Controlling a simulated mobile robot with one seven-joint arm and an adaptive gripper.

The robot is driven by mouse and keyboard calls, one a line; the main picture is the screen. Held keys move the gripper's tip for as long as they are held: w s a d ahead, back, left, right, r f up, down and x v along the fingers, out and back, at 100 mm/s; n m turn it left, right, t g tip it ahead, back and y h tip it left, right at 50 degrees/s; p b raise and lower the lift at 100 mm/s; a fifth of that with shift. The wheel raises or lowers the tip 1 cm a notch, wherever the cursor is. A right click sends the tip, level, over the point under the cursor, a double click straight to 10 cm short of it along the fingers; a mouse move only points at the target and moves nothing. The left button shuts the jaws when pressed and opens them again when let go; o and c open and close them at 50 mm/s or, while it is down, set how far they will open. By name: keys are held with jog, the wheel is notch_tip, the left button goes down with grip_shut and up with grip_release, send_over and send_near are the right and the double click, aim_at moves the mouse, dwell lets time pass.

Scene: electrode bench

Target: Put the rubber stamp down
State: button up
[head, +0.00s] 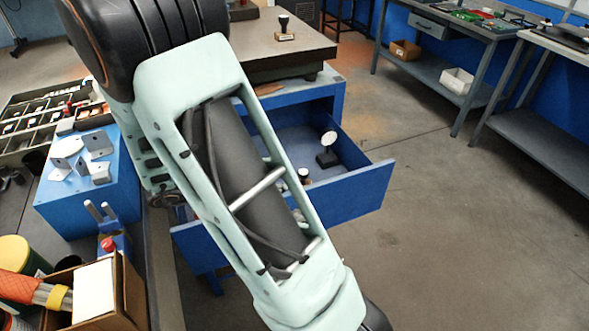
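A rubber stamp (284,27) with a black knob handle and a pale wooden base stands upright on the dark flat slab at the top middle of the head view. Nothing is touching it from above. My arm crosses the middle of the view from upper left to lower right, well apart from the stamp. My gripper is out of the picture beyond the bottom edge, so its state and anything in it are hidden.
An open blue drawer (376,185) below the slab (262,48) holds a few small objects, partly behind my arm. At left are a blue block (75,208) with metal brackets, a parts tray (30,116) and a cardboard box (118,307). Floor at right is clear.

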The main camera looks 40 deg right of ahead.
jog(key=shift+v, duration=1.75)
